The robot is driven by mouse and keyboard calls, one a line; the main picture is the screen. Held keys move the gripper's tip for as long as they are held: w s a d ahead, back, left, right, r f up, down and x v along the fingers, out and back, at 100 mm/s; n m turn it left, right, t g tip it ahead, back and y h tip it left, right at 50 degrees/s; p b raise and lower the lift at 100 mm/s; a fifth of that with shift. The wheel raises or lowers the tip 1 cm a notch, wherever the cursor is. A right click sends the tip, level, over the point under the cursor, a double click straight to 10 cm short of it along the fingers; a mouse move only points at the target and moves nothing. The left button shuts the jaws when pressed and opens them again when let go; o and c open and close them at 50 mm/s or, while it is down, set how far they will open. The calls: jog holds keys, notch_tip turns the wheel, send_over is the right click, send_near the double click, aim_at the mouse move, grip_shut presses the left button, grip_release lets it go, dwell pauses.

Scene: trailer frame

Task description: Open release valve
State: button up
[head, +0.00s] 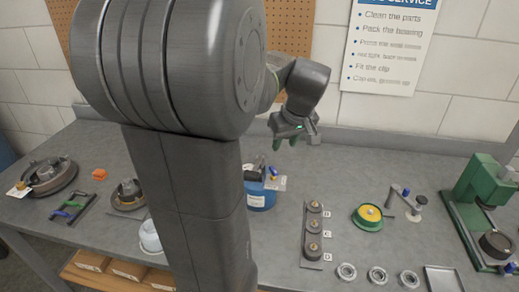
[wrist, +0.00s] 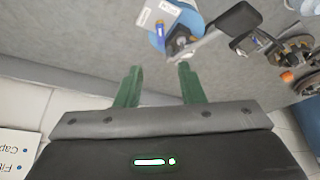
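I cannot tell which fitting is the release valve. My gripper (head: 290,139) is above and behind the can. In the wrist view its green fingers (wrist: 157,70) are apart with nothing between them.
A row of round dark parts (head: 313,230), a green and yellow disc (head: 368,216), loose rings (head: 377,275) and a green press (head: 480,205) are to the right. Hub parts (head: 50,177) lie to the left. A wall and pegboard (head: 291,25) stand behind.

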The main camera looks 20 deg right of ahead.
aim_at(274, 170)
jog(key=p+x, duration=0.1)
jog(key=x, duration=1.2)
jog(key=shift+f, duration=0.25)
grip_shut()
